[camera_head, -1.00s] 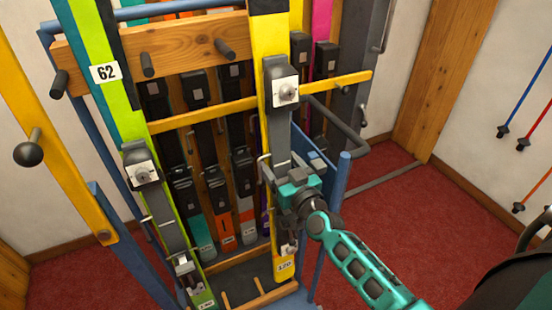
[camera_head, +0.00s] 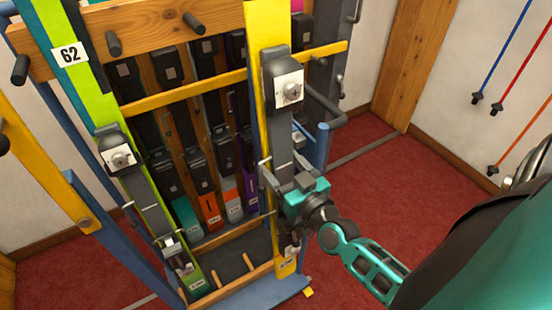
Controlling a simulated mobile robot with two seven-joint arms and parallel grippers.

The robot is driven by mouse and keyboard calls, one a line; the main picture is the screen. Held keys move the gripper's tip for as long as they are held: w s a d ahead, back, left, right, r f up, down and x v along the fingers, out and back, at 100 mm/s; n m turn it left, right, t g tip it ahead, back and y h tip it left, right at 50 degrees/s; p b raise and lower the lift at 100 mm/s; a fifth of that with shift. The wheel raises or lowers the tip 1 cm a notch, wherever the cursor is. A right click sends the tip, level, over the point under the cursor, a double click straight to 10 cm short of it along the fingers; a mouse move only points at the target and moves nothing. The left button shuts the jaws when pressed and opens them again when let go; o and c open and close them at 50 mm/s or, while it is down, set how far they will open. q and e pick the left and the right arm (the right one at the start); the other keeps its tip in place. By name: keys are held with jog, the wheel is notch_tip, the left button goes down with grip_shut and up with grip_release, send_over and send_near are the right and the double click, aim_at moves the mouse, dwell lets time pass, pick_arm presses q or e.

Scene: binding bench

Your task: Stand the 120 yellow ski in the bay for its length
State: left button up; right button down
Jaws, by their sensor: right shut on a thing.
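The yellow ski (camera_head: 264,28) is upright, tip up, with a grey binding and a white plate on its face. My right gripper (camera_head: 287,190) is shut on it at the lower binding, my arm coming in from the lower right. The ski's foot (camera_head: 286,266) is at the right end of the rack's bottom front rail. It overlaps the rack's right side in the view, and I cannot tell whether it touches the base. The number at the foot is too small to read now. My left gripper is out of view.
A green ski marked 62 (camera_head: 45,88) stands at the rack's left. Several skis stand in the row behind. The upper wooden beam (camera_head: 150,22) has protruding pegs; a yellow crossbar (camera_head: 185,92) runs below. The red floor (camera_head: 400,210) to the right is clear; poles (camera_head: 519,70) hang on the wall.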

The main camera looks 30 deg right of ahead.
jog(key=s, duration=0.7)
jog(key=shift+a+r, duration=0.2)
jog(key=shift+r, duration=0.05)
